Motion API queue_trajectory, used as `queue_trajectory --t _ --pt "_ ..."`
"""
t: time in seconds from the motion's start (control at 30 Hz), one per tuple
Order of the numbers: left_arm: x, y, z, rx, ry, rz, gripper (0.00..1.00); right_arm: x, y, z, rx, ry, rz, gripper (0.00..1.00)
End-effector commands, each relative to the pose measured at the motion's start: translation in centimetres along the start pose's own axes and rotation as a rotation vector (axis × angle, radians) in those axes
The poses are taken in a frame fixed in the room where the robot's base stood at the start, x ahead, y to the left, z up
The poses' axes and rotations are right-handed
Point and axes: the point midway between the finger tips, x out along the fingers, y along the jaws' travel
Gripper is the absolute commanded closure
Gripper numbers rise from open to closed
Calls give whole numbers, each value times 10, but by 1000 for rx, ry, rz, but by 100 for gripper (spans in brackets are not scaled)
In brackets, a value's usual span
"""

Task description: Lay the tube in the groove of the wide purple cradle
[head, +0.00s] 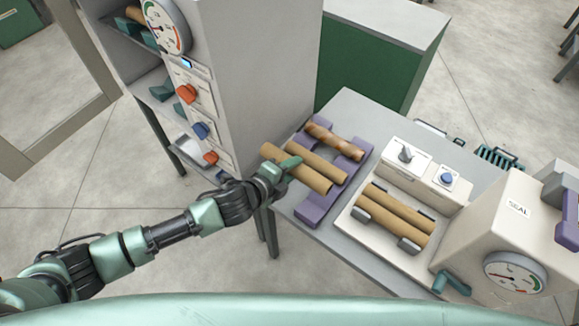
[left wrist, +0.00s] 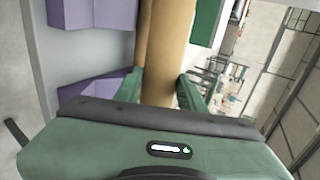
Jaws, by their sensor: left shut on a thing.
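My left gripper (head: 284,168) is shut on a plain tan tube (head: 308,176). In the left wrist view the tube (left wrist: 167,40) runs between the two green fingers. The wide purple cradle (head: 314,206) lies on the grey table, with the held tube over or beside its front left part. I cannot tell whether tube and cradle touch. Another plain tan tube (head: 322,161) and a mottled brown tube (head: 336,143) lie across the cradle behind the held one. Purple blocks (left wrist: 85,88) show left of the held tube in the left wrist view. My right gripper is not in view.
A white stand (head: 372,238) with two tan tubes (head: 400,211) is right of the cradle. A control box (head: 409,163) stands behind it. A machine marked SEAL (head: 510,220) is at the right. A tall grey cabinet (head: 262,80) with knobs stands left of the table.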

Motion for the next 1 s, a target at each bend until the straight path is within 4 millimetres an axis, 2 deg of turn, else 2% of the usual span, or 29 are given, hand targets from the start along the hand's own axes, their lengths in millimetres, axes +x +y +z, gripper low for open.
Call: queue_trajectory --t 0.33,0.53,0.8,1.0 --pt "20 34 0 0 -1 0 100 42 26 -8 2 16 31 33" --pt "30 53 0 0 -2 0 100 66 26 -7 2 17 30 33" --pt "43 75 0 -1 -2 -1 100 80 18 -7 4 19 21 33" --pt "46 80 1 -1 -2 -1 100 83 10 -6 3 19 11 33"
